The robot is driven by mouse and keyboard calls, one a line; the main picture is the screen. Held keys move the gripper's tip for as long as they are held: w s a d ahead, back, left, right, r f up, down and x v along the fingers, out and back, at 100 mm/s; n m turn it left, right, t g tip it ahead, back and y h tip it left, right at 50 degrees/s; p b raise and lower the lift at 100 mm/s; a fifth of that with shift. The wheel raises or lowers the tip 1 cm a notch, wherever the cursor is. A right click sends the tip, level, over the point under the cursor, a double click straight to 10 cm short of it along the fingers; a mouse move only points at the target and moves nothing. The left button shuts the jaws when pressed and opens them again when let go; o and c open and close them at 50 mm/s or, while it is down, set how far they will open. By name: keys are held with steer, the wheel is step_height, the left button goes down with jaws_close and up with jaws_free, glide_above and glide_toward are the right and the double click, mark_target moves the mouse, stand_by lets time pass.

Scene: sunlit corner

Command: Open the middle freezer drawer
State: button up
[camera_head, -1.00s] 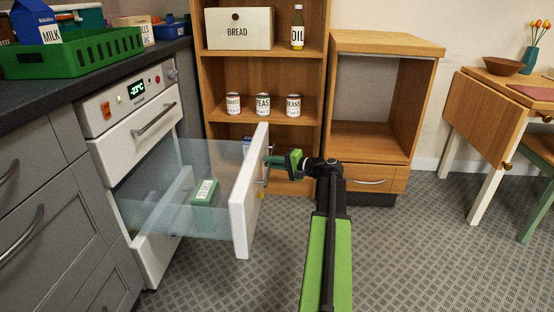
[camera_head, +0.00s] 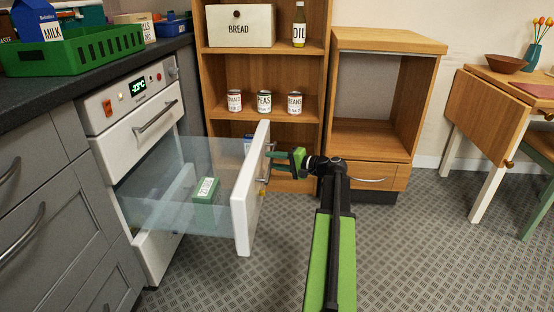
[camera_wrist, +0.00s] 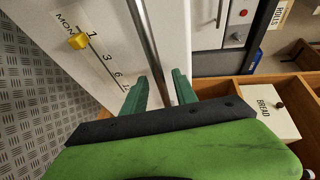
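The middle freezer drawer stands pulled well out of the white appliance, its white front (camera_head: 249,195) to the right and its clear side walls behind it. A green box (camera_head: 205,190) sits inside. My gripper (camera_head: 268,160) is at the metal handle on the outer face of the drawer front. In the wrist view, the handle bar (camera_wrist: 150,50) runs between the two green fingers (camera_wrist: 156,92) of my gripper. The fingers look apart, one on each side of the bar, with a little space around it. The white front (camera_wrist: 100,35) fills the left of that view.
A wooden shelf unit (camera_head: 262,110) with cans and a bread box stands behind the drawer. A wooden cabinet (camera_head: 388,40) stands right of it. The patterned floor (camera_head: 420,250) is clear at front right.

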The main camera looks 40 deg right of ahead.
steer(key=p+v, duration=0.3)
steer(key=v, duration=1.4)
